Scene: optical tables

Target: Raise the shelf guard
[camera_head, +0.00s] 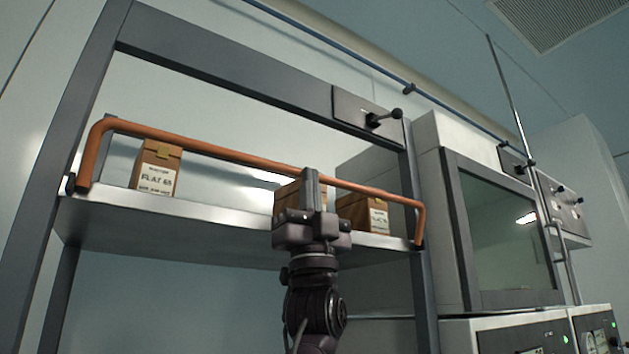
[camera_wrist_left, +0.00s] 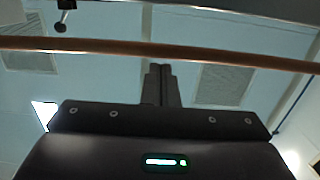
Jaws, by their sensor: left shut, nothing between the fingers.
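The shelf guard is an orange-brown bar (camera_head: 225,152) with bent ends, running across the front of a grey metal shelf (camera_head: 110,215). It stands up above the shelf's front edge, with its ends at the shelf's left and right sides. My left gripper (camera_head: 311,178) points upward in front of the middle of the bar, its fingers shut with nothing between them. The fingertips overlap the bar in the head view; in the left wrist view the bar (camera_wrist_left: 110,47) crosses just beyond the fingers (camera_wrist_left: 160,75). I cannot tell whether they touch. My right gripper is not in view.
Several brown labelled boxes stand on the shelf, one at the left (camera_head: 157,167) and one at the right (camera_head: 364,214). A dark frame (camera_head: 215,68) surrounds the shelf, with a black-knobbed lever (camera_head: 385,117) at upper right. A glass-fronted cabinet (camera_head: 505,235) stands to the right.

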